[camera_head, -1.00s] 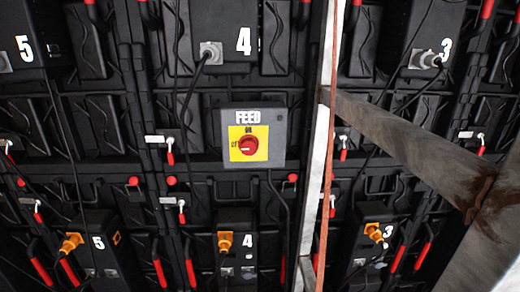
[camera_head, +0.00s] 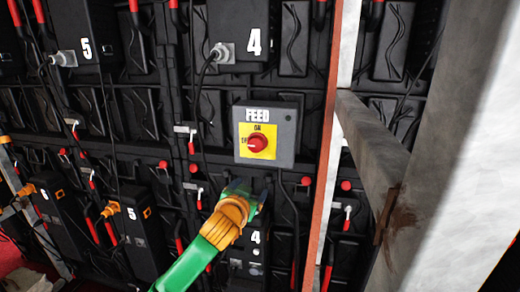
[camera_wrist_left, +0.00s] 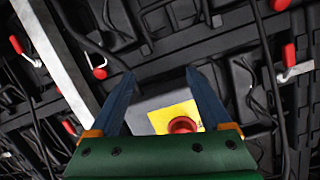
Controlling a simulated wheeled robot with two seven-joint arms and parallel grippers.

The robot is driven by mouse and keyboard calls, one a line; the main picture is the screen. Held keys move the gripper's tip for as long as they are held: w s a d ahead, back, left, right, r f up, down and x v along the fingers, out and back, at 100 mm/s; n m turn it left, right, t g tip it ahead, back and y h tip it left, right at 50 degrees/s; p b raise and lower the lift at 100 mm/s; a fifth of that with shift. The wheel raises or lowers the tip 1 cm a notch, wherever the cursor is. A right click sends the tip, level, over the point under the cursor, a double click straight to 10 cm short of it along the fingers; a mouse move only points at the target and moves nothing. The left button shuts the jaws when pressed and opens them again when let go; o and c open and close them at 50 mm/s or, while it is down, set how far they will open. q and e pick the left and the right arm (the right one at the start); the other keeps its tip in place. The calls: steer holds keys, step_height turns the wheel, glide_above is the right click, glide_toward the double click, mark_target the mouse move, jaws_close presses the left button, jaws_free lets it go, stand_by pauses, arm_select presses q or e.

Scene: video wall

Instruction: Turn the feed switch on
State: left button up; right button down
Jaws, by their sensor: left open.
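The feed switch is a grey box marked FEED (camera_head: 285,128) with a yellow plate and a red round knob (camera_head: 257,144). The knob's pale mark seems to point left, toward the OFF side. In the left wrist view the red knob (camera_wrist_left: 183,125) and yellow plate show beyond the hand, partly hidden by it. My left gripper (camera_head: 256,196) is just below the box, apart from it, its fingers hardly visible in the head view. In the left wrist view its two blue fingers (camera_wrist_left: 159,74) are wide apart and empty. My right gripper is not in view.
Black panels with red-handled latches fill the wall. A cable hangs below the box. A pale upright post (camera_head: 330,160) stands just right of the box, and a grey diagonal beam (camera_head: 372,142) meets a thick post (camera_head: 450,170) farther right.

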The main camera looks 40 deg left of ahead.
mark_target(255, 144)
arm_select(q)
steer(key=s+d+r+t+y, duration=0.1)
steer(key=s+r, duration=0.1)
steer(key=r, duration=0.4)
steer(key=s+d+r+t+y, duration=0.1)
steer(key=d+r, duration=0.1)
steer(key=r, duration=0.3)
steer(key=shift+n, duration=0.3)
steer(key=x, duration=0.2)
steer(key=p+x, duration=0.1)
steer(key=x, duration=0.1)
steer(key=p+x, duration=0.1)
steer(key=x, duration=0.1)
steer(key=shift+a+r, duration=0.25)
steer(key=shift+a, duration=0.1)
steer(key=shift+w, duration=0.35)
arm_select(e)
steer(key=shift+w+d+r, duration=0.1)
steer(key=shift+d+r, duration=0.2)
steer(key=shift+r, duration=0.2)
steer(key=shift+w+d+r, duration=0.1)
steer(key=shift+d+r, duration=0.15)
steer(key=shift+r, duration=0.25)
arm_select(q)
jaws_close()
